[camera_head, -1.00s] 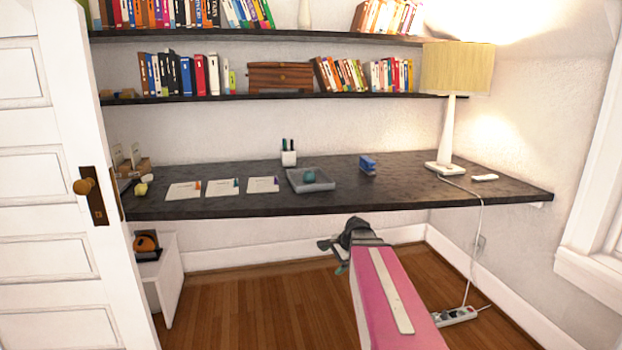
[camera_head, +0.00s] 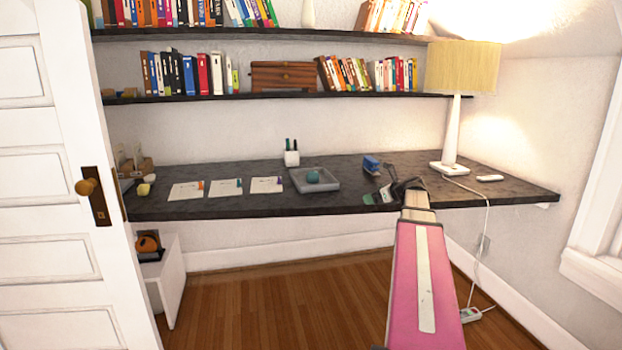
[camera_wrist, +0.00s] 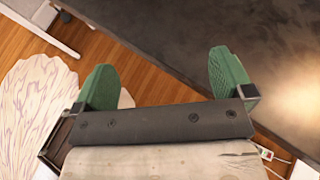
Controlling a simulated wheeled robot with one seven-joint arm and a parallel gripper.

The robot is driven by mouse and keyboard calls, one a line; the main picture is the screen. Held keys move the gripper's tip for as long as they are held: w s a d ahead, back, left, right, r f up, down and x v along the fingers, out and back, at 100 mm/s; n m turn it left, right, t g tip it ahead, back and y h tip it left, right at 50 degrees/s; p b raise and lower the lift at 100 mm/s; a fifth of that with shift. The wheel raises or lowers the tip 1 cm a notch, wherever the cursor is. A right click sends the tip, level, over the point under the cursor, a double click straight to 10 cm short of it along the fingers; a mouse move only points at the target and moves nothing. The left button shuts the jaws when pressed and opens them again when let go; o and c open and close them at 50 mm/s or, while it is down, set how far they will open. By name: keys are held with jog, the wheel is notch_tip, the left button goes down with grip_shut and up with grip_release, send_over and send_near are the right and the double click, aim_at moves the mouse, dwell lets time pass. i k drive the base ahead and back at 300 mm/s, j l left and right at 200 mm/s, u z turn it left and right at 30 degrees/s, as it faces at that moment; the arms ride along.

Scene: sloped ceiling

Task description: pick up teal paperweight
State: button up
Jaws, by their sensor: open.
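The teal paperweight (camera_head: 312,177) is a small rounded object. It sits in a grey square tray (camera_head: 328,185) on the dark desk (camera_head: 230,207). My gripper (camera_head: 377,197) is at the desk's front edge, to the right of the tray and apart from it. In the wrist view my gripper (camera_wrist: 168,80) has its two green fingers spread wide with nothing between them. That view shows the dark desk top (camera_wrist: 210,30) and wooden floor, and the paperweight is not in it.
A blue stapler-like object (camera_head: 371,163) lies behind my gripper. A pen cup (camera_head: 291,155) stands behind the tray, and papers (camera_head: 226,188) lie to its left. A lamp (camera_head: 452,130) with a hanging cord stands at the right. A shelf (camera_head: 290,96) runs above the desk.

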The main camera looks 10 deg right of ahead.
aim_at(312, 176)
jog(key=i+j, duration=0.7)
jog(key=i, duration=0.1)
